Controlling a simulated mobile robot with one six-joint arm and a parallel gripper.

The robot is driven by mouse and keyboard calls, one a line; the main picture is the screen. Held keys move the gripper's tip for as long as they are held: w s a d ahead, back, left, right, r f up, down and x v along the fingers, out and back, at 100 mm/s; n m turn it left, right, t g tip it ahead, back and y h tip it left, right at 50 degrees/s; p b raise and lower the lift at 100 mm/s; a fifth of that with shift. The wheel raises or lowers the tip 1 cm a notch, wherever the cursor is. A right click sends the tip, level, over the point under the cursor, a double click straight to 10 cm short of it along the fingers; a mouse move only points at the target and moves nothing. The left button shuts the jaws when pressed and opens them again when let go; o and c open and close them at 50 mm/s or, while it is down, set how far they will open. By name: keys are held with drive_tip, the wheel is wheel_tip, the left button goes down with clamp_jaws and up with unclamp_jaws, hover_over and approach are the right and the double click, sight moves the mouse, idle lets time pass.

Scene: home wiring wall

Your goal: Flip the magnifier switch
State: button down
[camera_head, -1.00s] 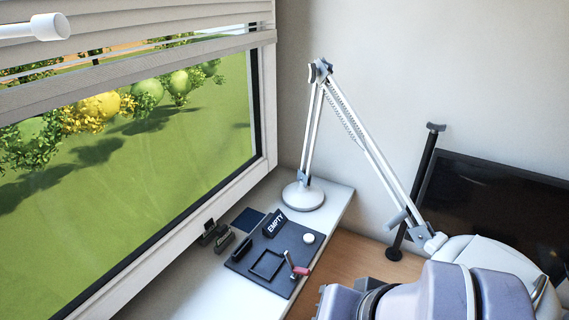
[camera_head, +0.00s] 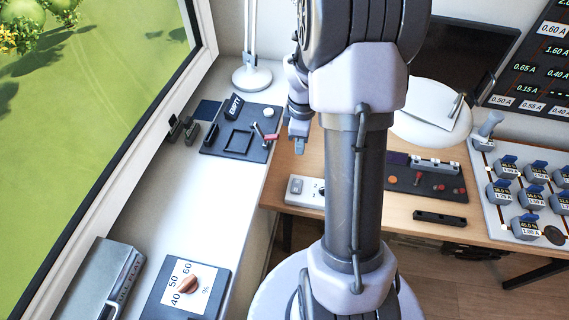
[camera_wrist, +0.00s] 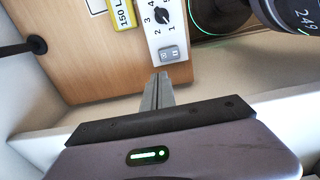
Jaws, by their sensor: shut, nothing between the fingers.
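A white lamp on a jointed arm has a round base (camera_head: 252,78) and a wide pale head (camera_head: 432,112), which looks like the magnifier. A white switch box (camera_head: 306,191) lies on the wooden desk's left part. In the wrist view, the box carries a grey rocker switch (camera_wrist: 169,54) and a black dial (camera_wrist: 163,17) numbered beside it. No label naming the magnifier is readable. My gripper (camera_head: 299,148) is shut and empty, above the desk's left edge. In the wrist view its fingertips (camera_wrist: 160,76) point at the rocker, just short of it in the picture; contact cannot be told.
A dark tray (camera_head: 215,148) and a percent dial plate (camera_head: 185,288) lie on the white sill. Right of my arm are a dark panel (camera_head: 430,184) and several grey blocks on a board (camera_head: 490,215). A yellow-edged label (camera_wrist: 125,14) lies beside the box.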

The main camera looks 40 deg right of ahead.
sight(298, 179)
drive_tip(key=shift+f, duration=0.1)
wheel_tip(298, 179, down, 13)
drive_tip(key=b, duration=0.6)
drive_tip(key=shift+f, duration=0.2)
drive_tip(key=shift+f+b, duration=0.25)
drive_tip(key=shift+b, duration=0.05)
drive_tip(key=shift+r+p, duration=0.1)
drive_tip(key=shift+p, duration=0.45)
drive_tip(key=shift+w+d+f, duration=0.1)
drive_tip(key=shift+w+f, duration=0.05)
drive_tip(key=shift+f, duration=0.05)
drive_tip(key=shift+r+p, duration=0.6)
drive_tip(key=shift+r, duration=0.25)
